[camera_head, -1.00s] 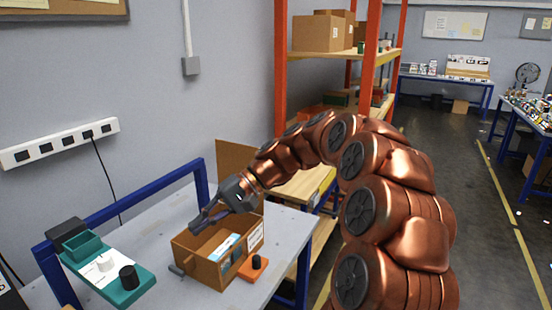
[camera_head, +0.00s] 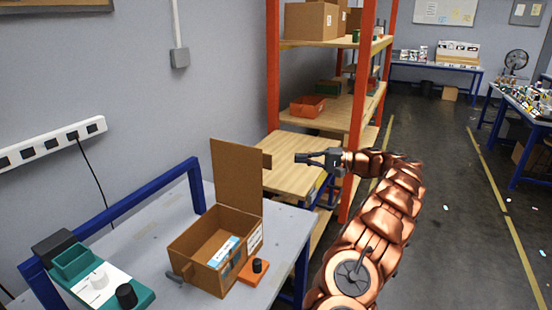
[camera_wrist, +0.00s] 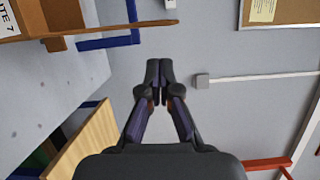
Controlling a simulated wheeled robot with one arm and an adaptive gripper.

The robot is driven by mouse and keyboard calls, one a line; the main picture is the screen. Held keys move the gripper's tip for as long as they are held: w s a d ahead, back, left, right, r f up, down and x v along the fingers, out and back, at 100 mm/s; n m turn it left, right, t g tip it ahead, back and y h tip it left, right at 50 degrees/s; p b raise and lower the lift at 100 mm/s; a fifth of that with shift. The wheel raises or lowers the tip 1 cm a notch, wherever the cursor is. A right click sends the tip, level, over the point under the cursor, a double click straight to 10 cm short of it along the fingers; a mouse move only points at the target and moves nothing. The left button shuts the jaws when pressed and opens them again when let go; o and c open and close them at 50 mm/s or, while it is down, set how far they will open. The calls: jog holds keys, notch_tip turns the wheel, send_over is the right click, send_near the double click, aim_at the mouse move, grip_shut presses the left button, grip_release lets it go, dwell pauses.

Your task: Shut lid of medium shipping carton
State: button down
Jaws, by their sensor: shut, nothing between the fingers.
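The medium shipping carton (camera_head: 197,262) is a brown box on the grey bench in the head view. Its lid (camera_head: 237,176) stands upright at the back, so the carton is open. A blue and white label lies inside. My gripper (camera_head: 298,158) is shut and empty, to the right of the lid and apart from it, above the wooden surface beside the bench. In the wrist view my gripper (camera_wrist: 160,66) points at the grey wall, with its fingers together. A part of the carton (camera_wrist: 45,17) shows at the top left there.
A teal device (camera_head: 125,273) stands left of the carton, and an orange block with a black knob (camera_head: 256,268) sits at its right. A blue frame (camera_head: 115,213) runs behind. The orange-posted shelf (camera_head: 273,90) stands behind my gripper.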

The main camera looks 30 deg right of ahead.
jog(key=s+d+f+t, duration=0.1)
jog(key=d, duration=0.3)
jog(key=w+a+p, duration=0.5)
jog(key=a, duration=0.5)
jog(key=shift+h+p, duration=0.35)
jog(key=shift+h, duration=0.05)
jog(key=shift+a+f+b, duration=0.1)
jog(key=shift+a+b, duration=0.1)
jog(key=shift+b, duration=0.2)
